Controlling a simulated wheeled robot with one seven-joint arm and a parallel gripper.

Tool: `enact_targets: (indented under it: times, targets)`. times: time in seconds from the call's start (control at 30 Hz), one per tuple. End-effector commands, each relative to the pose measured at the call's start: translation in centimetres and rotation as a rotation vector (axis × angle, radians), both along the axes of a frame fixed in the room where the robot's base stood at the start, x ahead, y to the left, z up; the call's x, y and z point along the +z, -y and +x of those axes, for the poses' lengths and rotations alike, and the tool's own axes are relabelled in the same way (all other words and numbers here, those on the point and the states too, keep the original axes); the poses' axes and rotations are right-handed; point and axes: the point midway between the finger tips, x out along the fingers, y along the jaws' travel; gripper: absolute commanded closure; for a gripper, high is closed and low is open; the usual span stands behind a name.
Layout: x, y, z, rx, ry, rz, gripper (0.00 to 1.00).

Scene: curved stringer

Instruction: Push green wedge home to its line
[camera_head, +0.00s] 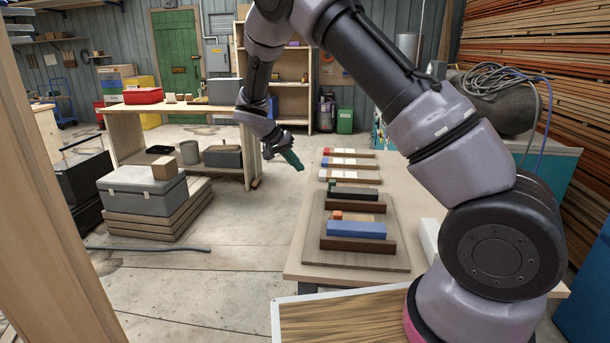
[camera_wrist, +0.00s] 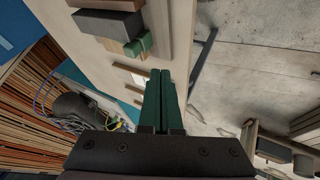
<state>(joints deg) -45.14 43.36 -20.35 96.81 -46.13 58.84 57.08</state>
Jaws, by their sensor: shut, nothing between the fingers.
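The green wedge (camera_head: 332,184) shows as a small piece at the left end of a dark grey block (camera_head: 355,192) on the workbench. In the wrist view the green wedge (camera_wrist: 138,44) sticks out beside the dark block (camera_wrist: 106,23). I cannot make out its line. My gripper (camera_head: 296,161) is up off the left side of the bench, beyond the wedge and apart from it. Its green fingers are together and empty, and the wrist view shows the closed fingertips (camera_wrist: 160,75) below and right of the wedge.
A blue block (camera_head: 357,230) and a small orange block (camera_head: 337,215) sit between brown rails on a baseboard (camera_head: 385,260). White strips with coloured ends (camera_head: 350,162) lie farther back on the bench.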

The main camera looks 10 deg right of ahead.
Motion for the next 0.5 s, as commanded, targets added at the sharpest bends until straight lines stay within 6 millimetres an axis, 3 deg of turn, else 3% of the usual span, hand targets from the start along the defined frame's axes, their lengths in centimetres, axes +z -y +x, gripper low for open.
enact_targets:
  times: [0.13, 0.2, 0.3, 0.5]
  targets:
    - [1.4, -1.0, -0.4, 0.001, 0.001, 0.0, 0.96]
    - [1.7, -1.1, -0.5, 0.0, -0.001, 0.001, 0.69]
    - [1.7, -0.5, -0.5, -0.001, -0.006, 0.011, 0.38]
    - [0.9, 2.6, -0.5, 0.007, -0.03, 0.08, 0.38]
